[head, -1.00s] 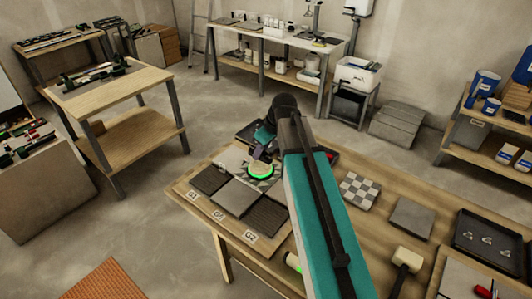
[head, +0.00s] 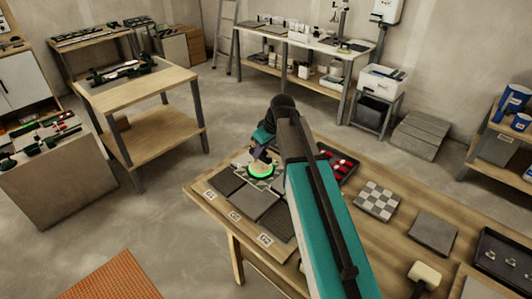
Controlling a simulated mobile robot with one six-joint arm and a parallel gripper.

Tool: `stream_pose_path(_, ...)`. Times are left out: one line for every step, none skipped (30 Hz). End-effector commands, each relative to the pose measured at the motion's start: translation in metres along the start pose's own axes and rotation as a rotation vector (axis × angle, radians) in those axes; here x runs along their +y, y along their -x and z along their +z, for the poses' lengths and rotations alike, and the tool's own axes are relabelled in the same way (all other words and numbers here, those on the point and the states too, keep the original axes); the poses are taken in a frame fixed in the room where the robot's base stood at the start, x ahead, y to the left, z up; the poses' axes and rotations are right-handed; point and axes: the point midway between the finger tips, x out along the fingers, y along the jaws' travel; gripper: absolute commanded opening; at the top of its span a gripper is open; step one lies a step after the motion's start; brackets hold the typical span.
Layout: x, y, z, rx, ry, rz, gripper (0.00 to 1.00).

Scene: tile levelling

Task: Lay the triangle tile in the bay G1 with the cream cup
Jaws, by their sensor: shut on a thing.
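My gripper (head: 261,154) is shut on the cream cup (head: 261,169), whose rim shows a lit green ring. The cup is over a light and dark patterned tile (head: 282,181), which looks like the triangle tile. The cup covers much of it, and I cannot tell whether the tile hangs from the cup or rests below. A dark tile (head: 230,184) lies just behind that label. My arm hides the board's right side.
A grey tile (head: 255,200) and a dark ribbed tile (head: 279,222) lie beside it along the board. Right of my arm are a checkered tile (head: 377,200), a plain grey tile (head: 433,234), a mallet (head: 425,277) and a black tray (head: 505,256). A red-filled tray (head: 340,166) stands behind.

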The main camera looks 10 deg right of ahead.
Motion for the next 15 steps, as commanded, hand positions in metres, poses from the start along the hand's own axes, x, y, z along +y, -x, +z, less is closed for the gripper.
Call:
stream_pose_path(-0.002,-0.001,-0.005,0.002,0.002,0.000,0.00)
stream_pose_path(-0.003,-0.002,-0.007,0.002,0.002,0.000,0.00)
stream_pose_path(-0.004,-0.003,-0.010,0.003,0.002,0.000,0.00)
stream_pose_path(-0.005,-0.004,-0.012,0.003,0.002,0.000,0.00)
stream_pose_path(-0.005,-0.004,-0.014,0.003,0.001,0.000,0.00)
stream_pose_path(-0.006,-0.005,-0.016,0.003,0.001,0.000,0.00)
stream_pose_path(-0.007,-0.006,-0.018,0.003,0.001,0.000,0.00)
stream_pose_path(-0.008,-0.007,-0.020,0.003,0.001,0.000,0.00)
stream_pose_path(-0.010,-0.008,-0.023,0.003,0.001,0.000,0.00)
stream_pose_path(-0.011,-0.009,-0.025,0.003,0.002,-0.001,0.00)
stream_pose_path(-0.012,-0.010,-0.027,0.002,0.002,-0.001,0.00)
stream_pose_path(-0.013,-0.011,-0.029,0.002,0.002,-0.001,0.00)
stream_pose_path(-0.014,-0.012,-0.031,0.002,0.002,-0.001,0.00)
stream_pose_path(-0.015,-0.012,-0.033,0.002,0.001,-0.001,0.00)
stream_pose_path(-0.016,-0.013,-0.036,0.002,0.001,-0.001,0.00)
